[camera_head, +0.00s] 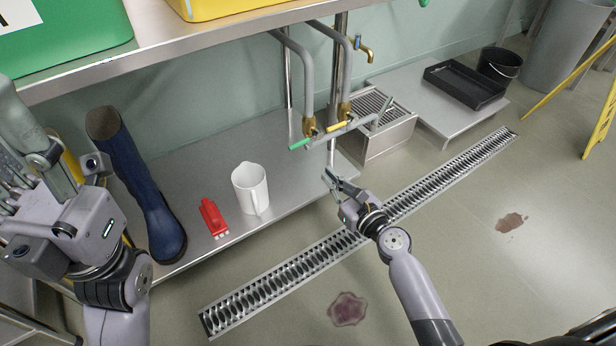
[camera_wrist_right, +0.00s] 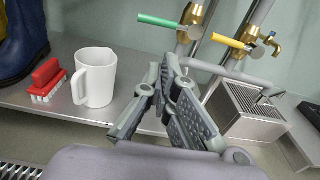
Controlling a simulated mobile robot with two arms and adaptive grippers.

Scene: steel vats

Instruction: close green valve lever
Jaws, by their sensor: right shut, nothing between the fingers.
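The green valve lever (camera_head: 300,144) sits on a brass valve at the lower end of the left grey pipe. It also shows in the right wrist view (camera_wrist_right: 163,22), pointing left from its valve. My right gripper (camera_head: 331,178) is shut and empty, below and slightly right of the green lever in the head view, apart from it. In the right wrist view its fingers (camera_wrist_right: 168,72) are close below the lever in the picture. My left gripper (camera_head: 28,140) is at the left edge; its fingers overlap, so I cannot tell its state.
A yellow lever (camera_head: 337,127) is right of the green one. A white jug (camera_head: 247,188), red brush (camera_head: 213,217) and blue boot (camera_head: 140,185) stand on the low steel shelf. A floor drain grate (camera_head: 290,278) runs below. A steel shelf (camera_head: 185,45) overhangs at upper left.

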